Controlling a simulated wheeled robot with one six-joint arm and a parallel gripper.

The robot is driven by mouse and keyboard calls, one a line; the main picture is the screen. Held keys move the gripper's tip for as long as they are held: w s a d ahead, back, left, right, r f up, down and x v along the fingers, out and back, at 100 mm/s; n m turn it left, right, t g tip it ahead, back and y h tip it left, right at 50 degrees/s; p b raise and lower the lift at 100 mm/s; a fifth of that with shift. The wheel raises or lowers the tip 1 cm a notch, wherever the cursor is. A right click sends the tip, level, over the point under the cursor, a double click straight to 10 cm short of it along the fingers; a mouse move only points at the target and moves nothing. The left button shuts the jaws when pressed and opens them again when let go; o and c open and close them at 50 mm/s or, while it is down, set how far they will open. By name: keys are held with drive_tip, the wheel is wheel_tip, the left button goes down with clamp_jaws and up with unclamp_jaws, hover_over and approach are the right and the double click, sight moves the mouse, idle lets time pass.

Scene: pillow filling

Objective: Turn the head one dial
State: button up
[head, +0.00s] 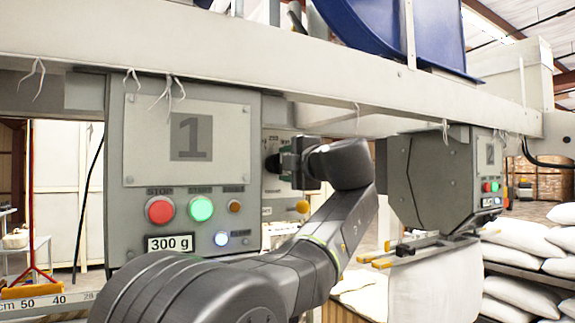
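Head one (115,150) is the grey box on the left, marked with a large "1". Its front has a red button (160,209), a green button (201,208), small lamps and a display (170,243) reading 300 g. A narrow side panel (275,190) stands at its right edge. My gripper (285,162) is at this panel, seen from behind and the side. A dark round part (272,164) at its tip may be the dial or a fingertip; I cannot tell which. Any grip or contact is hidden.
A pale beam (250,60) runs across above the heads. Head two (440,180) hangs at the right with a white pillow bag (435,280) below it. White sacks (520,262) are stacked at the far right. A ruler (45,302) is at lower left.

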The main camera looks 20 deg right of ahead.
drive_tip(key=o, duration=0.4)
drive_tip(key=shift+c, duration=0.2)
drive_tip(key=shift+s, duration=0.1)
drive_tip(key=s+d+b, duration=0.1)
drive_tip(key=s+b, duration=0.2)
drive_tip(key=s, duration=1)
drive_tip(key=shift+s, duration=0.3)
drive_tip(key=w+a+p, duration=0.1)
drive_tip(key=w+p, duration=0.2)
drive_tip(key=w, duration=1.1)
drive_tip(key=shift+s, duration=0.15)
